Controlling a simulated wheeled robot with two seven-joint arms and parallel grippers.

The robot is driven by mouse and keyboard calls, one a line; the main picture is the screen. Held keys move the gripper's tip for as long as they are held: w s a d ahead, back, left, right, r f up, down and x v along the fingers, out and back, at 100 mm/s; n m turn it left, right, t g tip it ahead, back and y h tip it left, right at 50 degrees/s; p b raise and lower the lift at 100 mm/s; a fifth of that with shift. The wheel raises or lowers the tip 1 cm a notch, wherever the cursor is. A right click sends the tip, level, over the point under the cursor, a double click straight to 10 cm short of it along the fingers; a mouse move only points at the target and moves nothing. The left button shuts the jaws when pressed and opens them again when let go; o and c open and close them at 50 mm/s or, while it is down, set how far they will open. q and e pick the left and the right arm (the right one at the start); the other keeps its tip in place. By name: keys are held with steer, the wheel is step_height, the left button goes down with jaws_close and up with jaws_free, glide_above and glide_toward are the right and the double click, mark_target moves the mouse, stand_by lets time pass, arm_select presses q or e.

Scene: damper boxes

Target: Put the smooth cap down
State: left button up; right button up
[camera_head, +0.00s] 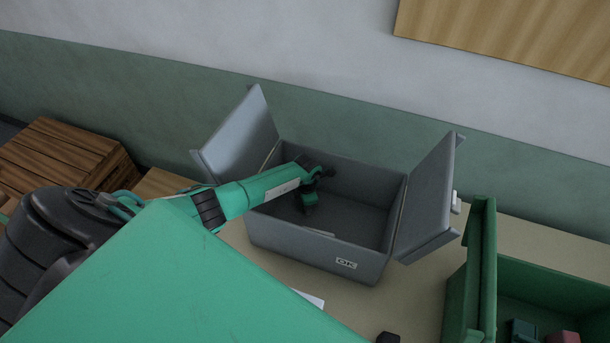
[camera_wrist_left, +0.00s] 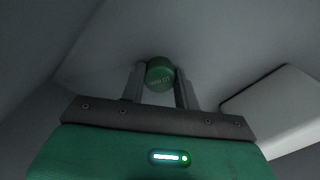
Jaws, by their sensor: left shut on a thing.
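A green round cap (camera_wrist_left: 160,74) sits between the two fingers of my left gripper (camera_wrist_left: 160,82) in the left wrist view. The gripper is shut on it. In the head view, my left arm reaches from the left into an open grey box marked "OK" (camera_head: 315,259). My left gripper (camera_head: 309,208) points down inside this box, near its left side. The cap cannot be made out in the head view. I cannot tell whether it touches the box floor. My right gripper is not in view.
A pale flat thing (camera_head: 318,233) lies in the grey box; a light, rounded-edged thing shows in the wrist view (camera_wrist_left: 280,112). The box's side flaps stand open. A green bin (camera_head: 545,284) with a few items stands right. Wooden crates (camera_head: 70,160) are left.

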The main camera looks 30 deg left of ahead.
arm_select(q)
steer(key=shift+s+d+r, duration=0.1)
steer(key=shift+s, duration=0.05)
steer(key=shift+d, duration=0.1)
steer(key=shift+f+b, duration=0.2)
steer(key=shift+b, duration=0.2)
steer(key=o, duration=1.1)
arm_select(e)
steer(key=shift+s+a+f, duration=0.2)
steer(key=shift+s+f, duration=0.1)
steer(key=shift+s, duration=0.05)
arm_select(q)
steer(key=shift+r, duration=0.1)
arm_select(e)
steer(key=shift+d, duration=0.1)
